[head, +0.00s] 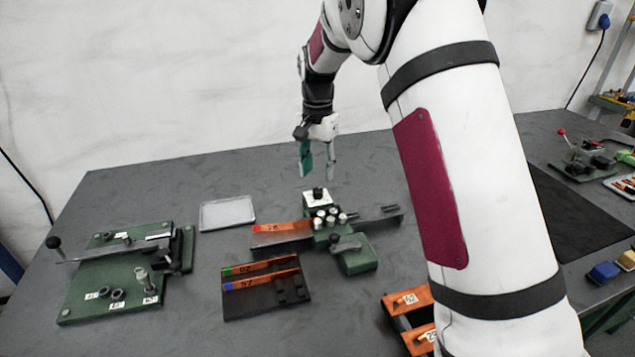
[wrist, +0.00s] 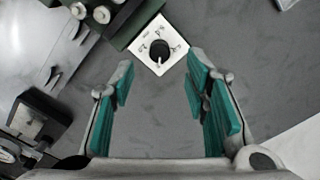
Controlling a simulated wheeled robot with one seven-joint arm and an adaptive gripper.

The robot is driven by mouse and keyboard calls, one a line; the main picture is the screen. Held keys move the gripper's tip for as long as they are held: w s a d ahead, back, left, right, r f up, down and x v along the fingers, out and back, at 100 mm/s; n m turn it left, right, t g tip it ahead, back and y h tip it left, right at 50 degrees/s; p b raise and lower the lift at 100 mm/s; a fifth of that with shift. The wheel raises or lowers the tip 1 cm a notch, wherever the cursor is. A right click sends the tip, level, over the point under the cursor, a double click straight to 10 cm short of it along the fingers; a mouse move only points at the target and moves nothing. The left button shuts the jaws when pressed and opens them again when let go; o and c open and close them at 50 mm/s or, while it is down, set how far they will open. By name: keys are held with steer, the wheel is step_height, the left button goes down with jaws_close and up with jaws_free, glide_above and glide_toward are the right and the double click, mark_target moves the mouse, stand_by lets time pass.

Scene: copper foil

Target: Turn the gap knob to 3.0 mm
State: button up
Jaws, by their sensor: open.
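The gap knob (wrist: 159,50) is a round black knob on a white square dial plate (wrist: 173,38) with small dark markings, too small to read. In the head view the knob (head: 318,192) stands at the back of the green roller machine (head: 357,258). My gripper (head: 317,176) is open and empty, pointing down above and slightly behind the knob. In the wrist view its teal-padded fingers (wrist: 160,85) are apart, and the knob shows beyond them, between their lines, not touched. A light pointer mark seems to show on the knob's lower side.
An orange strip marked 76 (head: 278,228) lies at the machine's left. A dark rack with orange strips (head: 262,300) stands in front. A pale tray (head: 228,213) lies behind left, and a green lever fixture (head: 110,285) at far left. The bench behind the knob is clear.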

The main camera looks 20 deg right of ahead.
mark_target(318, 190)
step_height(318, 190, up, 6)
stand_by(0.5)
